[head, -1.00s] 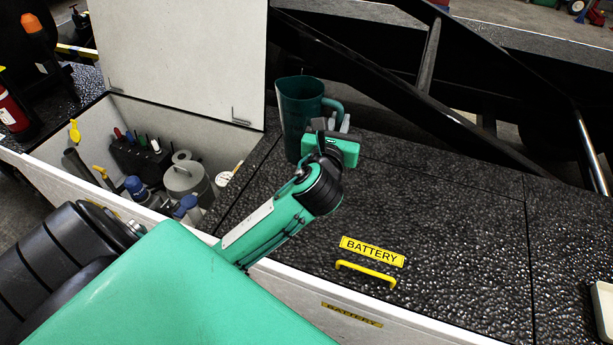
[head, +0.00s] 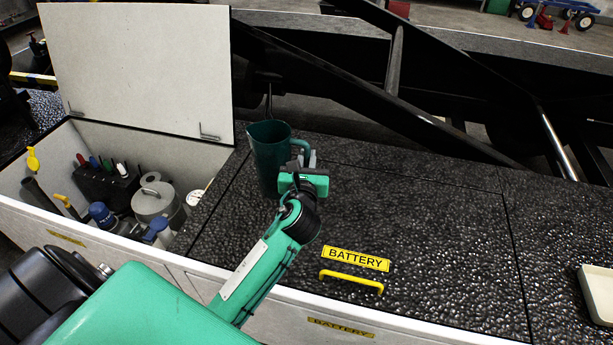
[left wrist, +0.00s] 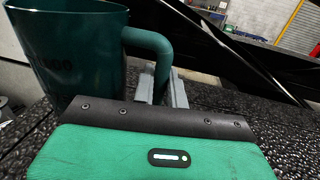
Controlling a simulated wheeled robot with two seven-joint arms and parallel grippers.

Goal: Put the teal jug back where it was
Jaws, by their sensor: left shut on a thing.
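The teal jug (head: 266,160) stands upright over the dark textured deck, just right of the open compartment, in the head view. Its open top faces up and its handle points right. My left gripper (head: 311,160) is shut on the jug's handle. In the left wrist view the jug (left wrist: 68,50) fills the upper left, with the handle (left wrist: 160,48) between the grey fingers (left wrist: 160,88). The jug's base is partly hidden by my gripper, so I cannot tell whether it touches the deck. My right gripper is not in view.
The open compartment (head: 185,245) at left holds a grey canister (head: 156,202), blue-capped bottles and a tool rack (head: 105,180). Its raised lid (head: 140,70) stands behind. A yellow handle (head: 350,280) and BATTERY label lie on the deck. Black beams cross behind. The deck at right is mostly clear.

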